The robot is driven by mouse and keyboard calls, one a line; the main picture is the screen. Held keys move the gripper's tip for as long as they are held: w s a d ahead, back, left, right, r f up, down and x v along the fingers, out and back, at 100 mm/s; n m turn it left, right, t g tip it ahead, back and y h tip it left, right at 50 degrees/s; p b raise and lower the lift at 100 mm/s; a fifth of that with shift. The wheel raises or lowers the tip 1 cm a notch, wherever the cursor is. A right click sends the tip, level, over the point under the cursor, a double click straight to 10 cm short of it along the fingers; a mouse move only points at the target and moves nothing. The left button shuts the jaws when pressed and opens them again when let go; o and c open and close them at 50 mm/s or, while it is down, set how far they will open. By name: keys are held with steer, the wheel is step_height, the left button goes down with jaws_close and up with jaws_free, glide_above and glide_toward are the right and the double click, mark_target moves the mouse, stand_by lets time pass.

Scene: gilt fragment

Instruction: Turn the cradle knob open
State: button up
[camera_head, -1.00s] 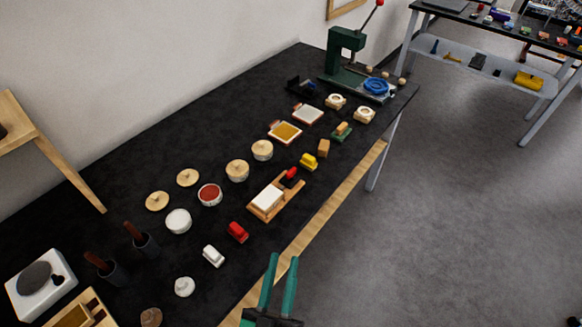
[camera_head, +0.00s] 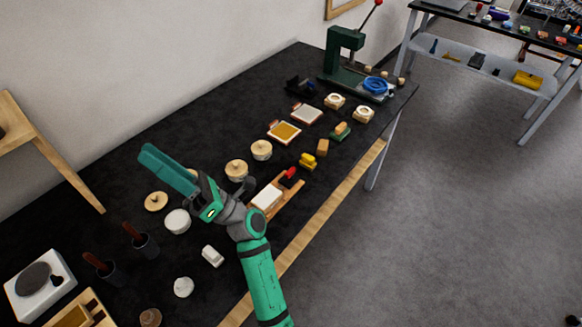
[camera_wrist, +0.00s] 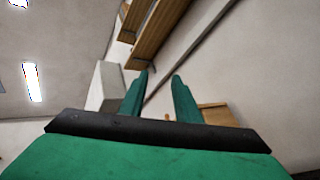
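A wooden cradle (camera_head: 284,205) lies near the table's front edge in the head view, holding a white block (camera_head: 266,197). A red knob (camera_head: 290,173) on a dark base stands at its far end. The knob's turn position is too small to tell. My gripper (camera_head: 146,152) is raised over the left part of the table, pointing up and left, well away from the cradle. My forearm covers part of the cradle's near left side. In the wrist view my gripper's (camera_wrist: 160,76) green fingers are apart with nothing between them. The cradle is not in that view.
The black table (camera_head: 110,195) holds several round tins and lids, a yellow block (camera_head: 308,161), a white block (camera_head: 213,256) and brushes in dark cups. A green press (camera_head: 345,60) stands at the far end. The wrist view faces walls, shelves (camera_wrist: 160,30) and a ceiling light.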

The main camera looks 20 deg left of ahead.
steer(key=s+a+n+g+h, duration=0.3)
steer(key=a+n+g+h, duration=0.35)
steer(key=n, duration=0.35)
steer(key=n+t+h, duration=1.1)
steer(key=h, duration=1.1)
glide_above(291, 171)
step_height(291, 171, down, 15)
steer(key=shift+g, duration=0.25)
step_height(291, 171, down, 10)
steer(key=shift+a+f, duration=0.1)
steer(key=shift+f, duration=0.15)
jaws_close()
